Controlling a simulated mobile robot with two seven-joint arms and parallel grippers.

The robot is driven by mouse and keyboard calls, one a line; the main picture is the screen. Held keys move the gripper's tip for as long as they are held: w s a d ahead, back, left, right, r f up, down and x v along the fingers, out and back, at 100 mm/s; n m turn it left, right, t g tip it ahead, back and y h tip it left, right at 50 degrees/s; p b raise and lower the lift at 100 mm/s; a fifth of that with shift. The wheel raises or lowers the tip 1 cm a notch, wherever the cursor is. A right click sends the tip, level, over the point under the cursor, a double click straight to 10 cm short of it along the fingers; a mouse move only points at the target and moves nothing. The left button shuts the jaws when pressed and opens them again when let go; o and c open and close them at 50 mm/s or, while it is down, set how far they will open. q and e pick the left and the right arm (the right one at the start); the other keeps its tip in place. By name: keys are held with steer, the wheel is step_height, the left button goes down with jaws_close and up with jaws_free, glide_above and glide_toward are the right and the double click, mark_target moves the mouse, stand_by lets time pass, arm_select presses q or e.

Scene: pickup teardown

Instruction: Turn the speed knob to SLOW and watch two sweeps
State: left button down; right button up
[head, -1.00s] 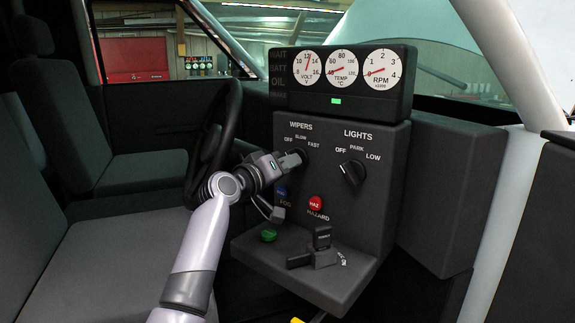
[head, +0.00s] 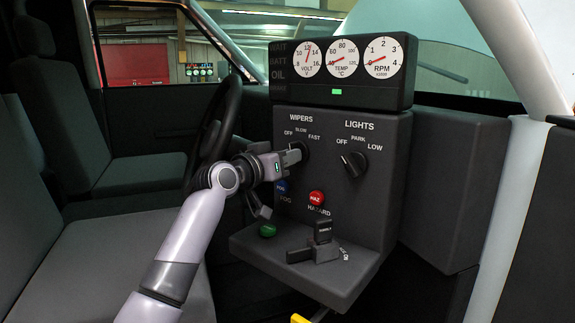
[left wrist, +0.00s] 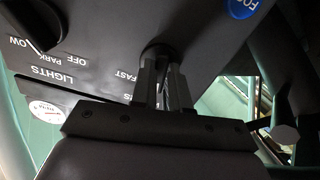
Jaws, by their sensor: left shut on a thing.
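The wiper speed knob (head: 304,149) is on the dark dash panel (head: 370,216) under the label WIPERS, with OFF, SLOW and FAST marked above it. My left gripper (head: 297,154) is shut on this knob from the left. In the left wrist view my gripper's fingers (left wrist: 160,82) close on the round dark knob (left wrist: 159,52), seen upside down. The fingers hide most of the knob, so I cannot tell which mark it points to. My right gripper is not in view.
The lights knob (head: 353,164) is to the right. A blue FOG button (head: 281,187), a red HAZARD button (head: 316,198) and a green button (head: 268,230) are below. Gauges (head: 342,57) top the panel. The steering wheel (head: 217,135) is close on the left.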

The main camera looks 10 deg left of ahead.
arm_select(q)
steer(key=shift+f+m+b, duration=0.1)
steer(key=shift+m+b, duration=0.25)
steer(key=shift+m, duration=0.75)
steer(key=c, duration=1.1)
jaws_free()
steer(key=shift+b+v, duration=0.75)
steer(key=shift+v, duration=2.85)
